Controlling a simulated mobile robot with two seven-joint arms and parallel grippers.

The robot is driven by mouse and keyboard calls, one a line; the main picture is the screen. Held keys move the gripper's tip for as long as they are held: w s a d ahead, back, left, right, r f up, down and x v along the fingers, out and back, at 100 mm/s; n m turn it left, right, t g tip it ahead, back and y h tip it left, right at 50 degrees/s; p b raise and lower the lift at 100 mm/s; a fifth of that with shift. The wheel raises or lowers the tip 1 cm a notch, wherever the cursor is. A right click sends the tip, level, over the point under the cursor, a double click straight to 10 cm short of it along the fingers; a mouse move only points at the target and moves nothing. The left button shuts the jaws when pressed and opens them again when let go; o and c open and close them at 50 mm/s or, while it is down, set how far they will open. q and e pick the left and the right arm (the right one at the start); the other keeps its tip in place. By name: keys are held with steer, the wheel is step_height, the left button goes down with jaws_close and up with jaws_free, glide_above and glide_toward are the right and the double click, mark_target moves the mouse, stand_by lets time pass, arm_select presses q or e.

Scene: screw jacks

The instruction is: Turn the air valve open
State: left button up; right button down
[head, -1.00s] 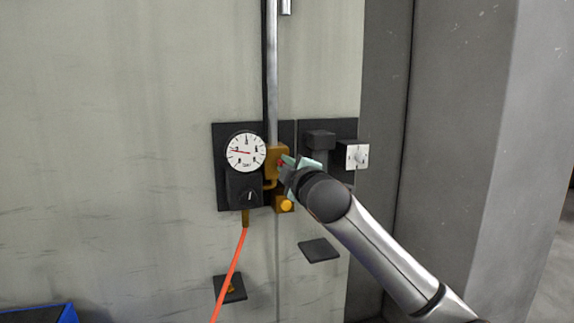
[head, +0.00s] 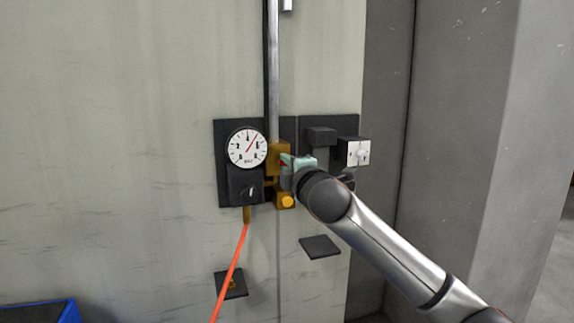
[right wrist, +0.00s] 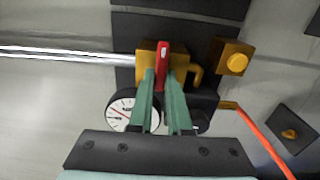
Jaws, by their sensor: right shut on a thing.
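The air valve is a brass block (head: 273,157) on the vertical metal pipe, with a red handle (right wrist: 162,62) that stands across the pipe's line. My right gripper (right wrist: 161,78) has its green fingers shut on the red handle, one finger on each side. In the head view the right gripper (head: 289,161) comes from the right and hides most of the handle. A round white gauge (head: 248,147) sits left of the valve, its needle pointing up and to the right. My left gripper is not in view.
A yellow knob (head: 287,202) sits just below the valve. A switch box (head: 357,153) is close on the right. An orange hose (head: 233,266) hangs from the black regulator (head: 245,186). A blue bin (head: 40,312) shows at lower left.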

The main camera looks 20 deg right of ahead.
steer(key=c, duration=0.9)
jaws_free()
steer(key=shift+o, duration=0.2)
steer(key=shift+s, duration=0.1)
steer(key=s+b, duration=0.3)
steer(key=s, duration=0.9)
steer(key=shift+s+d, duration=0.15)
steer(key=shift+d, duration=0.05)
